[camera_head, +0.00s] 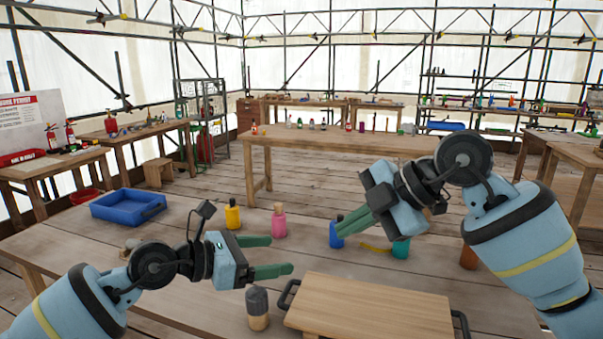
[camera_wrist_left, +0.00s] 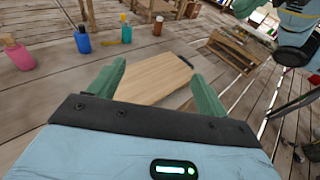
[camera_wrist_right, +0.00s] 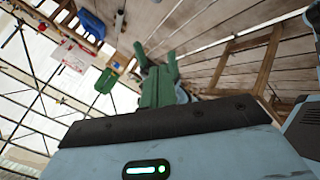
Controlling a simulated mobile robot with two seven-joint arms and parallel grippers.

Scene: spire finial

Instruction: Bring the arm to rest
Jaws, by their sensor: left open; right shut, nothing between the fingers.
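My left gripper (camera_head: 276,256) is above the near table, left of the wooden board, with its two green fingers apart and nothing between them. Its open fingers also show in the left wrist view (camera_wrist_left: 157,92), with the board beyond them. My right gripper (camera_head: 354,221) is raised above the right part of the table, its green fingers together and empty. In the right wrist view its shut fingers (camera_wrist_right: 157,90) point out over the room. The forearm of my right arm comes in from the right edge, and that of my left arm from the lower left.
On the near table are a wooden board (camera_head: 368,308) with dark handles, a grey-topped cylinder (camera_head: 258,309), a blue tray (camera_head: 128,206), a yellow bottle (camera_head: 232,215), a pink bottle (camera_head: 279,221), a blue bottle (camera_head: 335,236) and a teal container (camera_head: 400,249). Another table (camera_head: 340,143) stands behind.

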